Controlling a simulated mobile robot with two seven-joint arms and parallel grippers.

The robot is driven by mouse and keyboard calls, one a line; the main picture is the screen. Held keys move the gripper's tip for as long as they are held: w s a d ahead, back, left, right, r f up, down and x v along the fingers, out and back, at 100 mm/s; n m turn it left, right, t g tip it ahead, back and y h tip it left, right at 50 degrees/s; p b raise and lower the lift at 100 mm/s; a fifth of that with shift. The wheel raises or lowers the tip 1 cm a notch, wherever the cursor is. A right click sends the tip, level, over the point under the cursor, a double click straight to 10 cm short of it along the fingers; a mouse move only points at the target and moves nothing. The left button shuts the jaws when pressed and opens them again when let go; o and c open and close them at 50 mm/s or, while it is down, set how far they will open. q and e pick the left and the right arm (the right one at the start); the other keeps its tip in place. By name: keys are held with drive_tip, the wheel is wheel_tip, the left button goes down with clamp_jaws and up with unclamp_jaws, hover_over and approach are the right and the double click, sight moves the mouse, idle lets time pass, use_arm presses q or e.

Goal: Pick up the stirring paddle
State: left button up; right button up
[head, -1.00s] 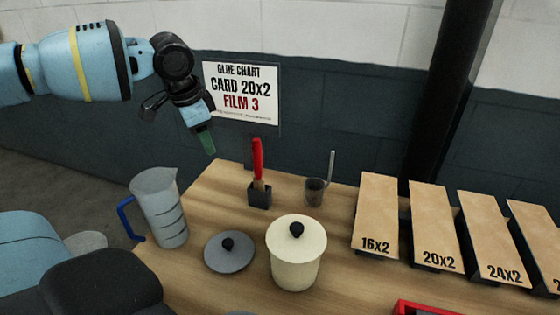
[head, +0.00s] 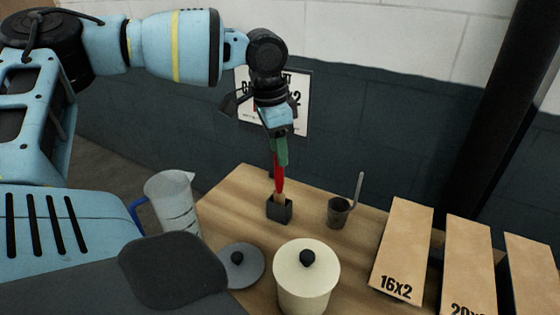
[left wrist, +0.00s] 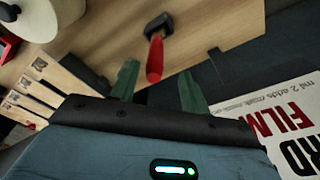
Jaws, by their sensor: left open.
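The stirring paddle, which I take to be the red-handled tool (head: 279,180), stands upright in a small black holder (head: 279,211) on the wooden table; its lower end is hidden in the holder. My left gripper (head: 280,158) points down at the top of the red handle, its green fingers overlapping the handle in the head view. In the left wrist view the red handle (left wrist: 155,60) shows between the two open green fingers (left wrist: 158,78), apart from both, with the black holder (left wrist: 158,24) beyond. My right gripper is not in view.
A dark cup (head: 338,213) with a grey rod stands right of the holder. A cream lidded pot (head: 307,283), a grey lid (head: 241,270) and a clear jug (head: 171,203) stand nearer. Labelled filter boxes (head: 403,247) line the right. The wall carries a sign (head: 301,110).

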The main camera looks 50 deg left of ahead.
use_arm(q)
hover_over(280, 191)
drive_tip(key=shift+w+a+f, duration=0.15)
drive_tip(key=shift+w+f, duration=0.05)
drive_tip(key=shift+f, duration=1.1)
drive_tip(key=shift+w+a+f, duration=0.15)
drive_tip(key=shift+f, duration=1.1)
clamp_jaws()
drive_tip(key=shift+r, duration=0.1)
